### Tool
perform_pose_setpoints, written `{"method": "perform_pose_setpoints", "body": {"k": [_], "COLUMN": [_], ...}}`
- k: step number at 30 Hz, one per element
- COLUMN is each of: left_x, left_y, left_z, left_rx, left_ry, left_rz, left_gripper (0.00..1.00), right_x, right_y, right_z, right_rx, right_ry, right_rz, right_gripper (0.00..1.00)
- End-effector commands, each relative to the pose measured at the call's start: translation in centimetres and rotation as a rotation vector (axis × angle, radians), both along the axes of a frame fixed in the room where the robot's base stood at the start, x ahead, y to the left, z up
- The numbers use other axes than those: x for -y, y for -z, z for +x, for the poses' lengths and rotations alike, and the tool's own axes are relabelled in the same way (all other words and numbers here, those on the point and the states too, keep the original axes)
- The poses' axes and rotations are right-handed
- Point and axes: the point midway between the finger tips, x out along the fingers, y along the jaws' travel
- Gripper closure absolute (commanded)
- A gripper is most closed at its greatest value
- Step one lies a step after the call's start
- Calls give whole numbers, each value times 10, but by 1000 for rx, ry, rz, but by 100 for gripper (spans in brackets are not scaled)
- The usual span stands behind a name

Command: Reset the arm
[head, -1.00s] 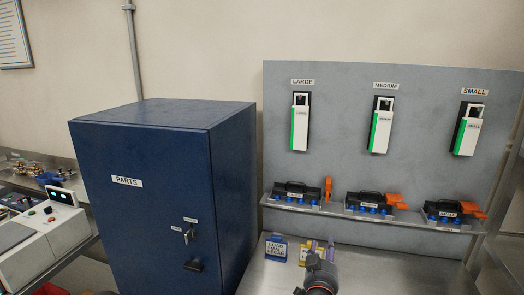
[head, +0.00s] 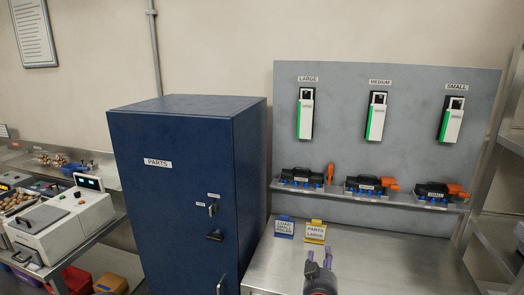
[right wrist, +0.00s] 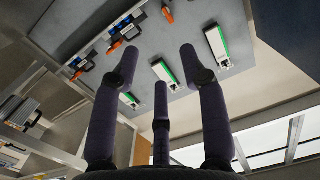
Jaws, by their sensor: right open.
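My right gripper (head: 319,262) shows at the bottom of the head view, over the front of the steel table. In the right wrist view its dark fingers (right wrist: 160,85) are spread apart with nothing between them, pointing toward the grey panel. It touches no object that I can see. My left gripper is in neither view.
A blue PARTS cabinet (head: 170,190) stands left of the steel table (head: 385,262). The grey panel (head: 345,110) holds white-green devices (head: 376,117) above a shelf (head: 340,189) with several black-and-blue units (head: 303,176). Two signs (head: 315,231) stand at the table's back left. The table's right side is clear.

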Motion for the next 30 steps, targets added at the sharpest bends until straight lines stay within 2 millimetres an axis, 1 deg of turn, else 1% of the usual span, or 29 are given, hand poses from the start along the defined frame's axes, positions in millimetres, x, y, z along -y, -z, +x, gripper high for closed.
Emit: {"method": "perform_pose_setpoints", "body": {"k": [1,5,6,8,11,14,15,17,18,20,21,23,24,26,27,29,30], "left_x": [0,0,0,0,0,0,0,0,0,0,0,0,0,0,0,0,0], "left_y": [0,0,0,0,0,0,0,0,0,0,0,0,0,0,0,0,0], "left_z": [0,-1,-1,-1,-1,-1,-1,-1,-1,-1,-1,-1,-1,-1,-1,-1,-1], "left_rx": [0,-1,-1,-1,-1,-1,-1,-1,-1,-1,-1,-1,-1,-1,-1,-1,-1], "left_ry": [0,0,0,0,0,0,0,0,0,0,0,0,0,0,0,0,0], "left_rz": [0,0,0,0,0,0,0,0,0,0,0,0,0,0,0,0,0], "left_gripper": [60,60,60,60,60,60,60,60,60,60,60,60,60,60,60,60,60], "right_x": [-1,-5,-6,-8,-12,-17,-19,-22,-25,-28,-31,-34,-37,-41,-44,-48,-51], "right_y": [10,36,47,63,95,138,158,192,216,249,270,301,321,348,364,387,400], "right_z": [1,2,1,1,-3,-11,-16,-28,-38,-55,-68,-90,-106,-132,-150,-180,-199], "right_rx": [-20,-74,-98,-131,-200,-296,-342,-424,-482,-569,-630,-720,-782,-875,-937,-1029,-1090], "right_ry": [-8,-40,-51,-68,-99,-135,-153,-178,-193,-216,-229,-245,-255,-266,-273,-280,-283], "right_rz": [3,16,20,29,49,78,93,123,147,182,209,248,277,321,351,399,428], "right_gripper": [56,56,56,56,56,56,56,56,56,56,56,56,56,56,56,56,56]}}
